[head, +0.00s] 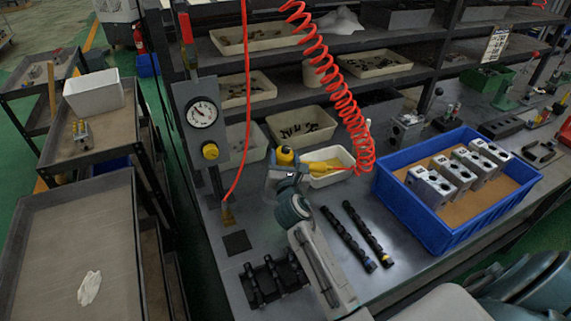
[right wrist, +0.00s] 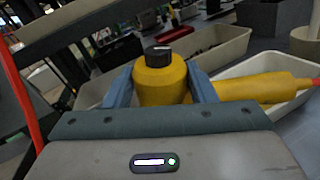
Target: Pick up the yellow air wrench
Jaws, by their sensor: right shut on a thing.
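The yellow air wrench (head: 318,166) is at the middle of the bench, in front of the shelf bins, its handle pointing right over a small white tray (head: 343,179). My right gripper (head: 284,165) is shut on its upright body. In the right wrist view the wrench body (right wrist: 161,82), with a black knob on top, stands between the two blue-grey fingers of the gripper (right wrist: 161,92). The yellow handle (right wrist: 255,88) runs right to a red end. The fingers hide the lower part of the body. My left gripper is not in view.
A coiled red hose (head: 345,100) hangs down close to the wrench. A blue crate (head: 424,205) with several metal valve blocks stands to the right. Two black camshaft-like bars (head: 348,238) lie in front. A gauge panel (head: 201,118) stands at the left.

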